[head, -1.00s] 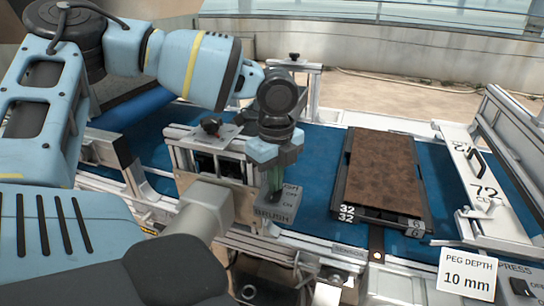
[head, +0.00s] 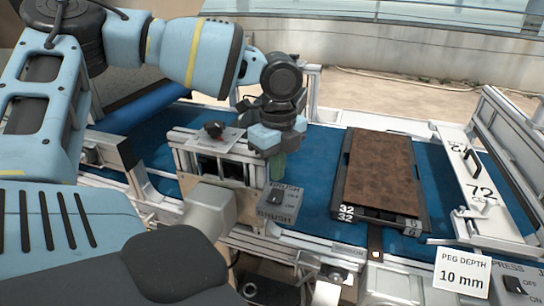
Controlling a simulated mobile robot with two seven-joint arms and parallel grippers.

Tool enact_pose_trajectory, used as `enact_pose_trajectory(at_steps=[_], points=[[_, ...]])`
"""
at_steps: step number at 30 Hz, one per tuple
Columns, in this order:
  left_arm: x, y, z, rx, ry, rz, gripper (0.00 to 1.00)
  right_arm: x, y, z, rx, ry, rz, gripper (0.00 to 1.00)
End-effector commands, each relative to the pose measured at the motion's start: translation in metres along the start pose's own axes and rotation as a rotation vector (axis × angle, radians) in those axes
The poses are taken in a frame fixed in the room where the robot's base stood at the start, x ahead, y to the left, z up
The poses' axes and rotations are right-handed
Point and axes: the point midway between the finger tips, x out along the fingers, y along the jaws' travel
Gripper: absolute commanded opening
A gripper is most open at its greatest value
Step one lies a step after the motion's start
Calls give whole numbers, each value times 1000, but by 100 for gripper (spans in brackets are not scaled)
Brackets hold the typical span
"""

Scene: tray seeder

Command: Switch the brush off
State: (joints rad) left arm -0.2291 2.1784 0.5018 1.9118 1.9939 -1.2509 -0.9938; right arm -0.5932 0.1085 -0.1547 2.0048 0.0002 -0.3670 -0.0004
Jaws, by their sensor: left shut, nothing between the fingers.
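The brush switch box (head: 285,213) is a small grey panel marked BRUSH on the front rail of the conveyor. Its dark switch lever (head: 275,196) shows in the head view, with small labels to its right. The labels are too small to read surely, and I cannot tell which position the lever is in. My left gripper (head: 277,167) is shut and empty, pointing down just above and behind the panel. Its greenish fingertips appear apart from the lever. My right gripper is not in view.
A brown soil-filled tray (head: 337,200) marked 32 lies on the blue belt (head: 321,143), right of the gripper. A PEG DEPTH 10 mm sign (head: 462,275) and press switch (head: 515,285) are at lower right.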

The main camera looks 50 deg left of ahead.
Motion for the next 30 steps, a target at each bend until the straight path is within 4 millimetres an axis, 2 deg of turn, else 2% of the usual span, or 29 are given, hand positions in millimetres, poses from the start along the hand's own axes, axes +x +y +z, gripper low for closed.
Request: enact_pose_trajectory(at_steps=[12, 30], points=[[-30, 0, 0, 1, -1, -3, 0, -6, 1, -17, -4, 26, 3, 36], [-30, 0, 0, 0, 0, -1, 0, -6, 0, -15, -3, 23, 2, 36]])
